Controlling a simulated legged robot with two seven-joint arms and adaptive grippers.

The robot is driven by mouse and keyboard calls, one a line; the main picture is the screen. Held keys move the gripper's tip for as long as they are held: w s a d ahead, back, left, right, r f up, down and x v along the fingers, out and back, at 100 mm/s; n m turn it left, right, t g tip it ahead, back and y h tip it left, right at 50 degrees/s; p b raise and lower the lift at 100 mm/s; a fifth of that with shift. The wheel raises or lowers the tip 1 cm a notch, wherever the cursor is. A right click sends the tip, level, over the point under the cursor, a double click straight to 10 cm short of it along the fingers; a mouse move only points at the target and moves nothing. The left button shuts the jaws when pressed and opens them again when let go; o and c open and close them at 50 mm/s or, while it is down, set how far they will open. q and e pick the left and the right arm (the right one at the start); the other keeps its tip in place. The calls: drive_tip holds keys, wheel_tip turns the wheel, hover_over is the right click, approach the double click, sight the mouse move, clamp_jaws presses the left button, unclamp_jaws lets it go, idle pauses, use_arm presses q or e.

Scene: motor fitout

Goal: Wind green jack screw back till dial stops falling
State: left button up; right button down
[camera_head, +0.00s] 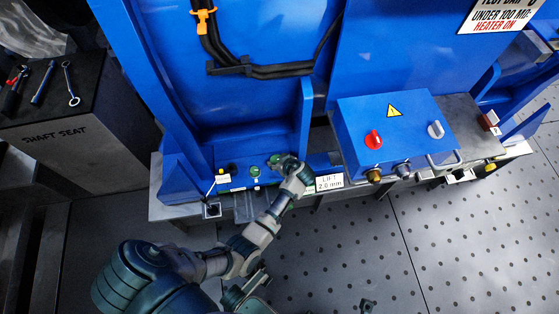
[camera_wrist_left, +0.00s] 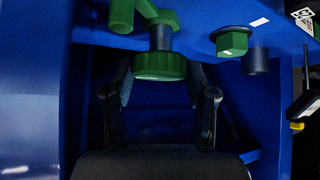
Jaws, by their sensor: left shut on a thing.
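The green jack screw's round ribbed head (camera_wrist_left: 160,66) hangs at the top middle of the left wrist view. My left gripper (camera_wrist_left: 160,80) has a finger on each side of it and is shut on it. In the head view my left gripper (camera_head: 287,168) reaches to the foot of the blue frame, largely covering the green screw (camera_head: 274,160). A second green hex head (camera_wrist_left: 232,42) sits to the right in the wrist view, apart from the fingers. I cannot make out a dial reading. My right gripper cannot be made out.
A "LIFT 2.0 mm" label (camera_head: 329,183) is just right of my left gripper. A blue control box (camera_head: 390,125) with a red knob stands further right. The "SHAFT SEAT" bench (camera_head: 50,135) with tools is at left. Perforated floor (camera_head: 450,230) is open in front.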

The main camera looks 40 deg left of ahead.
sight(278, 161)
use_arm(q)
drive_tip(key=shift+w+a+r, duration=0.1)
drive_tip(key=shift+w+r, duration=0.05)
drive_tip(key=shift+r, duration=0.15)
drive_tip(key=o, duration=1.2)
drive_tip(key=shift+c, duration=0.2)
drive_tip(key=shift+f, duration=0.1)
wheel_tip(278, 161, up, 10)
drive_tip(key=shift+f, duration=0.1)
idle(0.9)
